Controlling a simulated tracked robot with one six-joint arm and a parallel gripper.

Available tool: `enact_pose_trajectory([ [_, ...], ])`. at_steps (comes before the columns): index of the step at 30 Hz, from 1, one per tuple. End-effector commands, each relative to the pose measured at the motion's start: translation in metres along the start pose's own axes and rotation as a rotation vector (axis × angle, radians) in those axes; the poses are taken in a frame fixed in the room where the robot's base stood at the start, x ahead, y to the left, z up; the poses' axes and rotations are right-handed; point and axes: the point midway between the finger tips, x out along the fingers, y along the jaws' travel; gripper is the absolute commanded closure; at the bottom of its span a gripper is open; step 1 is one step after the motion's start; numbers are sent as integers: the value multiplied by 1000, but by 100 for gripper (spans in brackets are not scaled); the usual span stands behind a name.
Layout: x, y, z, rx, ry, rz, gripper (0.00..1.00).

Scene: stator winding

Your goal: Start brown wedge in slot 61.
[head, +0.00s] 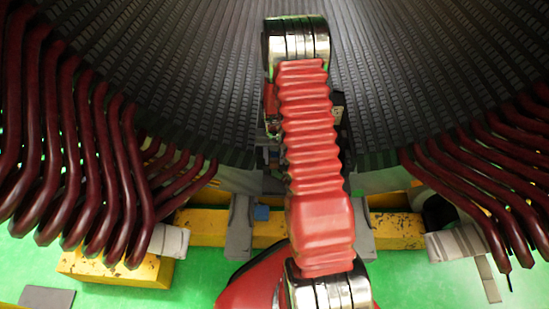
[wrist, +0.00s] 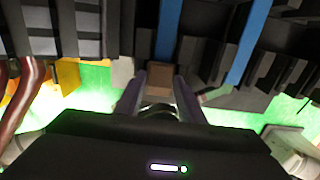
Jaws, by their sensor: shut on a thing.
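In the wrist view my gripper (wrist: 161,92) points up the picture toward the dark stator core (wrist: 205,52). Its two fingers are shut on a brown wedge (wrist: 159,78), a small block with its face between them. The wedge lies in line with a blue strip (wrist: 168,32) in a core slot just beyond it. Whether the wedge touches the slot mouth I cannot tell. No slot number is readable. In the head view my red arm hides the gripper and the wedge.
A second blue strip (wrist: 246,42) lies in a slot to the right. In the head view dark red coil ends (head: 90,160) hang at the left and more coil ends (head: 480,180) at the right. A yellow beam (head: 205,228) crosses below the core (head: 200,80), above a green floor.

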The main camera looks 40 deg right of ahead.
Motion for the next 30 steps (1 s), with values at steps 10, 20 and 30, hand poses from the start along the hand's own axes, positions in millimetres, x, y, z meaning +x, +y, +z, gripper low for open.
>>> enact_pose_trajectory([
  [10,5,-1,-2,0,3,0,87],
  [20,5,-1,-1,1,3,-1,87],
  [30,3,-1,1,1,0,0,47],
])
